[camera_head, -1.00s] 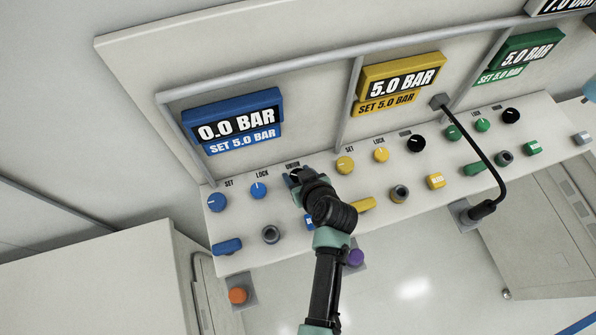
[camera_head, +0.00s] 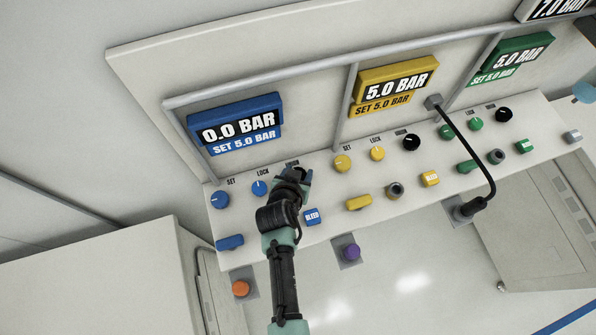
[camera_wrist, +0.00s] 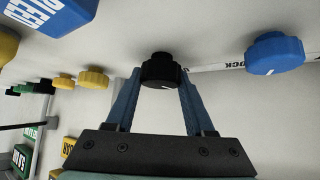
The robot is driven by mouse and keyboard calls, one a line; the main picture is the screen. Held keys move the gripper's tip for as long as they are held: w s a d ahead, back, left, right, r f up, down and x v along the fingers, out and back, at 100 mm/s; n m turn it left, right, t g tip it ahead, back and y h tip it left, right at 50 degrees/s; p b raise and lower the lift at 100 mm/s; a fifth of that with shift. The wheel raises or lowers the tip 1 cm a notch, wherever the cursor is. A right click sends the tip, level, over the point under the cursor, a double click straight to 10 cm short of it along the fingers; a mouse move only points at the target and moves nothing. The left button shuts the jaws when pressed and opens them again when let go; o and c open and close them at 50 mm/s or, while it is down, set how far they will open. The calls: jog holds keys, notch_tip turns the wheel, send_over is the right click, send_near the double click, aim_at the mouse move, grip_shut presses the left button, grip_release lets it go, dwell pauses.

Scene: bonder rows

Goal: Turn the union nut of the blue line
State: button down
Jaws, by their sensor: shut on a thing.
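The blue line's union nut (camera_wrist: 160,68) is a black ribbed knob in the wrist view, with a small white mark low on its face. My gripper (camera_wrist: 161,76) has a blue finger on each side of it and is shut on it. In the head view my gripper (camera_head: 301,174) is at the panel, below the UNION label and right of the LOCK knob, and hides the nut. The blue display (camera_head: 238,124) reads 0.0 BAR, SET 5.0 BAR.
The blue LOCK knob (camera_head: 260,188) and SET knob (camera_head: 220,200) sit left of my gripper. The blue BLEED button (camera_head: 312,217) is close to its right and below. A blue lever (camera_head: 229,242) is lower left. Yellow controls (camera_head: 342,163) lie to the right.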

jog(key=m+h+b, duration=0.1)
jog(key=m+b, duration=0.1)
jog(key=b, duration=0.1)
jog(key=shift+f+g+h, duration=0.2)
jog(key=shift+g+h, duration=0.1)
jog(key=shift+h, duration=0.1)
jog(key=shift+r+m+h+b, duration=0.1)
jog(key=shift+m+h+b, duration=0.2)
jog(key=shift+m+b, duration=0.35)
jog(key=shift+s+m+g, duration=0.1)
jog(key=shift+m+g, duration=0.15)
jog(key=shift+g, duration=0.05)
jog(key=shift+c, duration=1.3)
grip_release()
jog(key=shift+r, duration=0.1)
jog(key=shift+r, duration=0.1)
jog(key=b+v, duration=0.1)
jog(key=v, duration=1.1)
jog(key=shift+s+a+b, duration=0.25)
jog(key=shift+s+b, duration=0.05)
jog(key=shift+b, duration=0.05)
jog(key=shift+r, duration=0.15)
